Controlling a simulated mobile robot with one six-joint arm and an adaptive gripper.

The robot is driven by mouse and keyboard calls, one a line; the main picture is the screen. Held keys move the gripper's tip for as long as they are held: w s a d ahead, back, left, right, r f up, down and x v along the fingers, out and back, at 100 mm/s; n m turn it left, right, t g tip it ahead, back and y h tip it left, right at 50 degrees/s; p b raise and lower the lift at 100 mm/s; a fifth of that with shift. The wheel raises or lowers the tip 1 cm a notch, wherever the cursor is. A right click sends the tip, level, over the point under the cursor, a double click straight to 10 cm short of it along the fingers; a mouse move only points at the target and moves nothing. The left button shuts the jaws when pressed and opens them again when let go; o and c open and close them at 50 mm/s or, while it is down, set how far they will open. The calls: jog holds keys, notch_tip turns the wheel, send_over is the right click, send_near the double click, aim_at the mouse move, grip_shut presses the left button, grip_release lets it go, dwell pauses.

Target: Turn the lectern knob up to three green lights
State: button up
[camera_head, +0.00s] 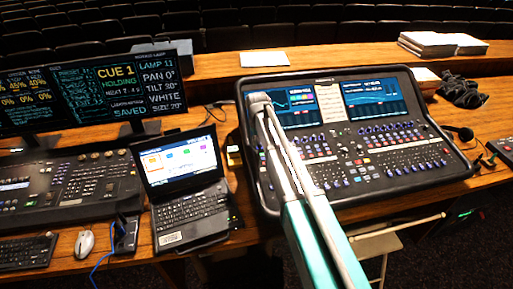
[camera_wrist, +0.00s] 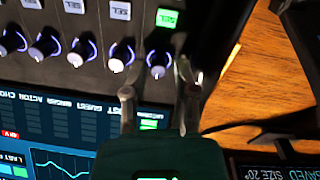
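The lectern knob (camera_wrist: 158,62) appears to be the end knob in a row of dark knobs with white pointers and purple-lit rims in the wrist view. A green lit SEL button (camera_wrist: 167,18) is by it. My gripper (camera_wrist: 158,82) is open, its two fingertips apart on either side near this knob; I see no clear grip on it. A green screen block (camera_wrist: 150,122), its label partly hidden, lies between the fingers. In the head view my gripper (camera_head: 260,102) is over the upper left of the mixing console (camera_head: 400,190), and my arm hides the knob there.
A laptop (camera_head: 185,165) and a lighting desk (camera_head: 75,185) stand left of the console, with monitors (camera_head: 110,88) behind. A paper (camera_head: 264,59) and book stacks (camera_head: 428,43) lie on the raised back ledge. Bare wood (camera_wrist: 250,65) borders the console.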

jog(key=shift+f+b, duration=0.3)
jog(key=shift+f, duration=0.25)
